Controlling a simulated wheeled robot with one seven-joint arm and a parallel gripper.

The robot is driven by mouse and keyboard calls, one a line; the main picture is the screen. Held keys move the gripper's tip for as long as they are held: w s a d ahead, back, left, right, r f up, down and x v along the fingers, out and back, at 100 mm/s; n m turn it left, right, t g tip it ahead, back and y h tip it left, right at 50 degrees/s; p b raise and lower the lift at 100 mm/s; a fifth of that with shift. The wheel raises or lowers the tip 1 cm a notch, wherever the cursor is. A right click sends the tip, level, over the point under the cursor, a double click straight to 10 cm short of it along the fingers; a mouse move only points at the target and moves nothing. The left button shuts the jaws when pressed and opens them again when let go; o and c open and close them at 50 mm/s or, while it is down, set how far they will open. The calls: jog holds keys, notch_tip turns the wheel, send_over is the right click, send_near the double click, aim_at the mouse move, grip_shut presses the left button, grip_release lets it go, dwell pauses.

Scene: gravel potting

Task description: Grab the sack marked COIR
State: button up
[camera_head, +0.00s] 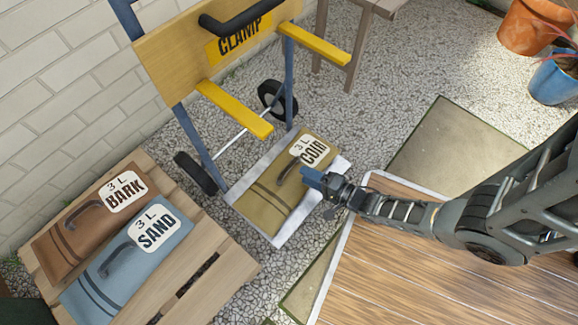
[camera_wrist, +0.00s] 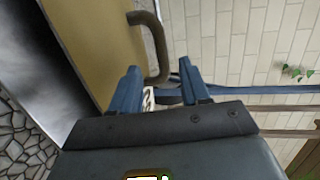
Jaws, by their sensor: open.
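The olive sack marked COIR (camera_head: 268,203) lies on the pale toe plate (camera_head: 284,236) of the hand truck. Its dark curved handle (camera_head: 289,172) stands up from the upper face, beside the white label. My gripper (camera_head: 311,178) is open and empty, just to the right of the handle and low over the sack. In the wrist view the sack (camera_wrist: 88,38) fills the upper left, and its handle (camera_wrist: 158,52) shows ahead, between the lines of the two blue fingers of my gripper (camera_wrist: 158,78). I cannot tell whether the fingertips touch the handle.
The blue hand truck (camera_head: 183,120) has a wooden board marked CLAMP (camera_head: 175,60) and two yellow arms above the sack's far side. Brown BARK (camera_head: 62,240) and blue-grey SAND (camera_head: 125,275) sacks lie on a wooden pallet (camera_head: 215,290) at left. Wooden decking (camera_head: 400,270) is at right.

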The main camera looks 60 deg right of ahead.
aim_at(291, 168)
jog(key=b+x, duration=0.2)
jog(key=x, duration=0.5)
jog(key=shift+w+d, duration=0.1)
jog(key=shift+w, duration=0.2)
grip_shut()
jog(key=shift+r, duration=0.1)
dwell(1.1)
